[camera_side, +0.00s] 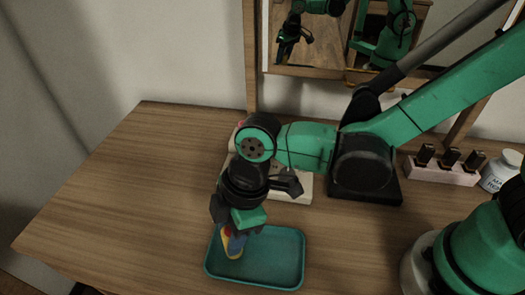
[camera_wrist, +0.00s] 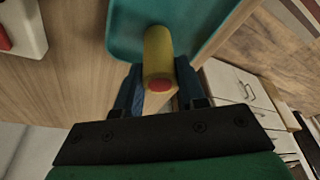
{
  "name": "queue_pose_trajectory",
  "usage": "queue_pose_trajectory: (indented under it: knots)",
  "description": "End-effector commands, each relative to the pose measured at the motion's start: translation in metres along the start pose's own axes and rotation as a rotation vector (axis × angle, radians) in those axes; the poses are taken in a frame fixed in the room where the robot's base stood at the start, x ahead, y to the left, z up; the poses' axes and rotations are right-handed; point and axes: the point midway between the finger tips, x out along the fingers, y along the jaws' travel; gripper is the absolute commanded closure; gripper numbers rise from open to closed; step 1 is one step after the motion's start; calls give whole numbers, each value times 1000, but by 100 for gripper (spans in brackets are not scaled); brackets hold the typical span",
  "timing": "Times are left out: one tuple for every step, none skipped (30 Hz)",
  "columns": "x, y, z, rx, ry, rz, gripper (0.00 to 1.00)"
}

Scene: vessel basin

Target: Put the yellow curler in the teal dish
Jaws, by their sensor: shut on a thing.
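The yellow curler (camera_wrist: 158,55) is a small cylinder with a red end. My gripper (camera_wrist: 157,88) is shut on it, with a blue finger on each side. In the side view the curler (camera_side: 233,247) shows low in my gripper (camera_side: 234,236), in front of the left part of the teal dish. The teal dish (camera_side: 280,260) is a shallow rounded rectangle on the table; its inside looks empty where visible. In the wrist view the dish (camera_wrist: 125,30) lies behind the curler. I cannot tell whether the curler touches the dish.
A pale tray (camera_side: 293,191) stands behind my gripper, partly hidden. A pale holder with dark bottles (camera_side: 440,172) and a white jar (camera_side: 500,170) stand at the back right. A mirror (camera_side: 345,30) stands against the wall. The left of the wooden table (camera_side: 120,190) is clear.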

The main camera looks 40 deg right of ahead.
Motion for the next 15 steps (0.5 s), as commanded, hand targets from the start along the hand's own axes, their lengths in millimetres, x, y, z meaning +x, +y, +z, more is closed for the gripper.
queue_pose_trajectory:
  knots:
    - [0,0,0,0,0,0,100]
    - [0,0,0,0,0,0,100]
    - [1,0,0,0,0,0,100]
    - [2,0,0,0,0,0,100]
    - [2,0,0,0,0,0,100]
    - [3,0,0,0,0,0,59]
    - [3,0,0,0,0,0,51]
    - [2,0,0,0,0,0,42]
    - [2,0,0,0,0,0,33]
    - [2,0,0,0,0,0,33]
    - [2,0,0,0,0,0,33]
    - [2,0,0,0,0,0,33]
    - [2,0,0,0,0,0,33]
    - [2,0,0,0,0,0,33]
    - [2,0,0,0,0,0,33]
